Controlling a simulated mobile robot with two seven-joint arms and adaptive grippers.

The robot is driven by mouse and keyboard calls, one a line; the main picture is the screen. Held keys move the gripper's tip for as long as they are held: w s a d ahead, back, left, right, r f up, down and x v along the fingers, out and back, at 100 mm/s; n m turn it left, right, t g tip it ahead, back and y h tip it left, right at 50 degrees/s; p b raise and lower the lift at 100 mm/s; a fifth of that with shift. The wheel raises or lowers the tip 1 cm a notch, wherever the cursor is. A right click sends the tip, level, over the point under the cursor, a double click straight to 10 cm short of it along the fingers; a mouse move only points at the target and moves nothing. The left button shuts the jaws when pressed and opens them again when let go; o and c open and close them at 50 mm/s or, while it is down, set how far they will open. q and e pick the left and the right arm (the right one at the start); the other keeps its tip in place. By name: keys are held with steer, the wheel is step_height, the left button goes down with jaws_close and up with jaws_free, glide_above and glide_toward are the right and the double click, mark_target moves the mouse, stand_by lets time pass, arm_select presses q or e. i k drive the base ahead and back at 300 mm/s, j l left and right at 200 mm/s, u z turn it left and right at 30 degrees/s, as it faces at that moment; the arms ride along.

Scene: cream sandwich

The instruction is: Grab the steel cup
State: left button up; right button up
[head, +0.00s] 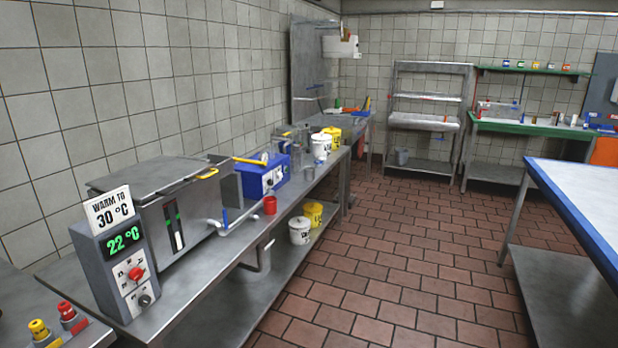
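Small items on the far green-edged table (490,126) are too small to tell apart. Neither of my grippers is in view.
A steel tank (165,215), a control box (120,262) reading 22 °C and a blue device (262,176) stand on the bench. White and yellow buckets stand on it and on its lower shelf. A blue-edged table (590,200) is at right. Tiled floor between is clear.

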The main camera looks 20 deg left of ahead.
mark_target(309, 171)
steer(key=i, duration=1.3)
steer(key=i+u, duration=0.1)
steer(key=i, duration=1.2)
steer(key=i+l, duration=0.2)
steer(key=i, duration=1.1)
steer(key=i+u, duration=0.35)
steer(key=i+l+u, duration=0.15)
steer(key=i+u, duration=0.2)
steer(key=i+l+u, duration=0.55)
steer(key=u, duration=0.3)
steer(key=i+l+u, duration=0.3)
steer(key=u, duration=0.2)
